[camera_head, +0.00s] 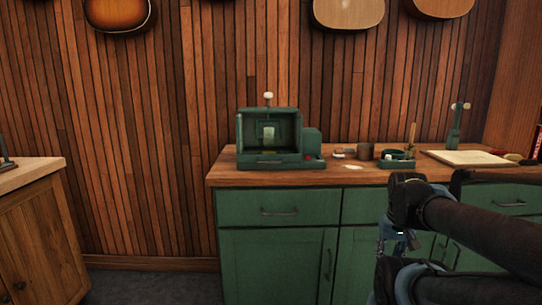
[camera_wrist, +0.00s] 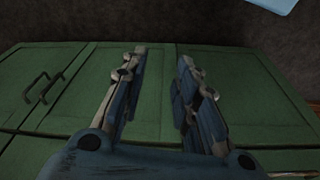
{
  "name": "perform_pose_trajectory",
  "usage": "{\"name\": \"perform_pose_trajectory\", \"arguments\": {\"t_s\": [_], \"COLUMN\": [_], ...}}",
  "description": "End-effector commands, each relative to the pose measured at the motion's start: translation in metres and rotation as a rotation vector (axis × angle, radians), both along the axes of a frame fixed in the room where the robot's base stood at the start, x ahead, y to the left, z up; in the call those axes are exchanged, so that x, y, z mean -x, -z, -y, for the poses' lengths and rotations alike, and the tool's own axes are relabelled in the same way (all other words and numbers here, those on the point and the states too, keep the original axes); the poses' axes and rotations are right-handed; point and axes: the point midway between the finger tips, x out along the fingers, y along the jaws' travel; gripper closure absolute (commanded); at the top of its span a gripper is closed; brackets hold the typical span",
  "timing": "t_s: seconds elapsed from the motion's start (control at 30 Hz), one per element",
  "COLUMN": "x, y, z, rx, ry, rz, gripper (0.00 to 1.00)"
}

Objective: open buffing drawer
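A green buffing machine (camera_head: 269,133) with an open-fronted chamber stands on the wooden counter in the head view. A low green front with a dark handle (camera_head: 268,162) runs along its base and looks closed. Below the counter, a green cabinet drawer (camera_head: 310,206) with a dark bar handle is also shut. The frames do not tell which one is the buffing drawer. My gripper (camera_wrist: 162,55) is open and empty, its fingers apart in front of green cabinet fronts in the wrist view. In the head view, my arm partly hides it, low and right of the machine.
The wooden counter (camera_head: 222,171) holds several small items, a green tray (camera_head: 397,163) and a pale board (camera_head: 470,158) right of the machine. Another wooden cabinet (camera_head: 45,240) stands at left. A floor gap lies between the cabinets. Instruments hang on the wall above.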

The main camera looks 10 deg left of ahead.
Motion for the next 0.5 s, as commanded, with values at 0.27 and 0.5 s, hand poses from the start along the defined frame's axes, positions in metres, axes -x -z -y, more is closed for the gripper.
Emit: {"name": "perform_pose_trajectory", "arguments": {"t_s": [0.27, 0.5], "x": [0.000, -0.003], "y": [0.000, -0.023], "z": [0.000, -0.005], "rx": [0.000, 0.008], "ry": [0.000, -0.063], "rz": [0.000, 0.010], "gripper": [0.72, 0.72]}}
